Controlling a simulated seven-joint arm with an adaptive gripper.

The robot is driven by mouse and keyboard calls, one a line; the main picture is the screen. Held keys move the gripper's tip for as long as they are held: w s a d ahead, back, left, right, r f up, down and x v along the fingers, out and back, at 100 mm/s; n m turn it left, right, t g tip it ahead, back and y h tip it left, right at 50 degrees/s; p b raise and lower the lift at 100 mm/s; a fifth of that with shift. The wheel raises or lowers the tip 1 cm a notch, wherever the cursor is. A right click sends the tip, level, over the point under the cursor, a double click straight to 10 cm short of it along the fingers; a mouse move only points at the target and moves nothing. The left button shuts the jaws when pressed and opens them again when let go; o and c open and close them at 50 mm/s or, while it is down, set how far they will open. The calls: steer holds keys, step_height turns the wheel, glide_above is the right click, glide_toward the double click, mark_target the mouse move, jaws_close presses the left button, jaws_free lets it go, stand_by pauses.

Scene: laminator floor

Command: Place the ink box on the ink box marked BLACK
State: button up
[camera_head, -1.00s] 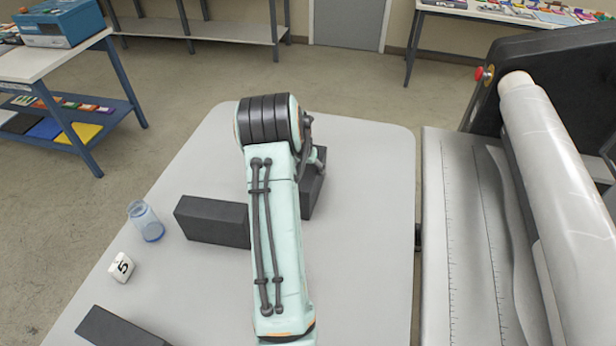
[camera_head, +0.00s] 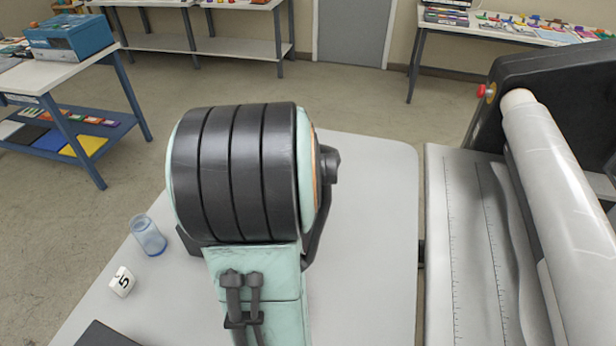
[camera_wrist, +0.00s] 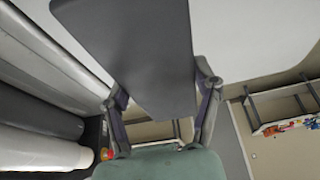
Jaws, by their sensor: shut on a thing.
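In the wrist view, my gripper (camera_wrist: 162,88) is shut on a dark grey ink box (camera_wrist: 135,45), with one finger on each side of it. The held box is hidden behind my arm in the head view. A second dark box (camera_head: 187,241) stands on the grey table, and only its left end shows beside my arm. A third dark box (camera_head: 105,335) lies at the lower left, cut off by the picture's edge. I can read no BLACK marking on any box.
A blue glass jar (camera_head: 148,235) and a white cube marked 5 (camera_head: 122,281) stand at the table's left side. A laminator with a large film roll (camera_head: 555,170) is along the right. The grey table top (camera_head: 370,230) is clear on the right.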

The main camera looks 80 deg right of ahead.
steer(key=shift+s+a+r, duration=0.15)
steer(key=shift+a+r, duration=0.2)
steer(key=shift+a, duration=0.25)
steer(key=w+a+r+n+t, duration=0.2)
steer(key=w+a+r+n, duration=0.15)
steer(key=w+a, duration=0.35)
steer(key=w+a+r+n+t, duration=0.1)
steer(key=w+a+r+n, duration=0.2)
steer(key=w+a+n, duration=0.3)
steer(key=w+a+r+n+t+y, duration=0.1)
steer(key=a+r+n+y, duration=0.2)
steer(key=a, duration=0.8)
steer(key=w+a+r+n+t+y, duration=0.1)
steer(key=a+r+n, duration=0.1)
steer(key=a+n, duration=0.65)
steer(key=w+a+f+m, duration=0.2)
steer(key=w+f, duration=1)
steer(key=w, duration=0.1)
steer(key=shift+f+m, duration=0.3)
steer(key=shift+f, duration=0.05)
steer(key=shift+a+f, duration=0.1)
